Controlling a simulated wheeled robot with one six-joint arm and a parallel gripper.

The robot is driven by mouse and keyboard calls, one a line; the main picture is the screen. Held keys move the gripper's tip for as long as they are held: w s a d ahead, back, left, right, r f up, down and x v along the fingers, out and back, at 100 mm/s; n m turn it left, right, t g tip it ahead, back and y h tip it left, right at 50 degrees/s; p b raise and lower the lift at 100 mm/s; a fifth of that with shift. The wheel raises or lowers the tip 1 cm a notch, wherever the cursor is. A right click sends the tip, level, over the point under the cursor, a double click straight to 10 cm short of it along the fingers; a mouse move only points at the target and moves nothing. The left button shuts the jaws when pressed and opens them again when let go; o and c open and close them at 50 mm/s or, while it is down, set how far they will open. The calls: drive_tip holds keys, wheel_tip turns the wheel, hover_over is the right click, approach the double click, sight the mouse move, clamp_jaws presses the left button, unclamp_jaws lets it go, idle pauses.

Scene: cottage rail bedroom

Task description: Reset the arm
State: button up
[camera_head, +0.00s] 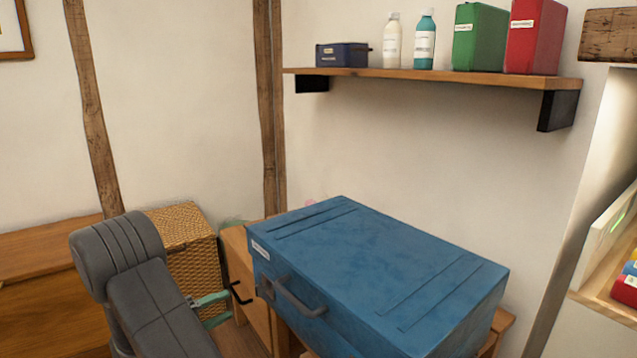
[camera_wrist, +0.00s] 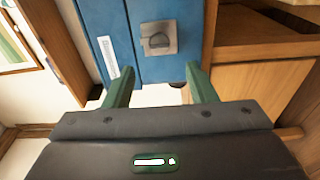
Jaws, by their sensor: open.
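My gripper (camera_head: 222,305) is low in front of the blue case (camera_head: 375,270), near the case's left front corner in the head view. Its two green fingers stand apart with nothing seen between them. In the wrist view my gripper (camera_wrist: 161,88) is open, with the blue case (camera_wrist: 186,25) ahead of the fingertips. A grey plate (camera_wrist: 158,38) and a white label show on the case there. The gripper looks apart from the case. The grey arm hides part of the floor and the furniture at left.
The blue case's grey handle (camera_head: 292,298) sticks out from its front. A wicker basket (camera_head: 185,245) stands behind the arm, near a wooden cabinet (camera_head: 50,290). A wall shelf (camera_head: 430,77) above holds bottles, a dark box and two binders. The air between case and shelf is clear.

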sight(257, 292)
drive_tip(key=x, duration=0.4)
drive_tip(key=b+x, duration=0.1)
drive_tip(key=x, duration=0.3)
drive_tip(key=shift+w+d+r, duration=0.2)
drive_tip(key=shift+d+r, duration=0.05)
drive_tip(key=shift+d, duration=0.05)
drive_tip(key=n+p, duration=0.4)
drive_tip(key=p, duration=0.2)
drive_tip(key=shift+a+n+p, duration=0.1)
drive_tip(key=shift+n+p, duration=0.3)
drive_tip(key=n+p, duration=0.4)
drive_tip(key=p, duration=0.2)
drive_tip(key=n+p, duration=0.5)
drive_tip(key=shift+s+p, duration=0.1)
drive_tip(key=shift+p, duration=0.25)
drive_tip(key=n+p, duration=0.2)
drive_tip(key=p, duration=0.1)
drive_tip(key=shift+f+n, duration=0.1)
drive_tip(key=shift+n, duration=0.3)
drive_tip(key=shift+f+n+p, duration=0.15)
drive_tip(key=shift+n+p, duration=0.45)
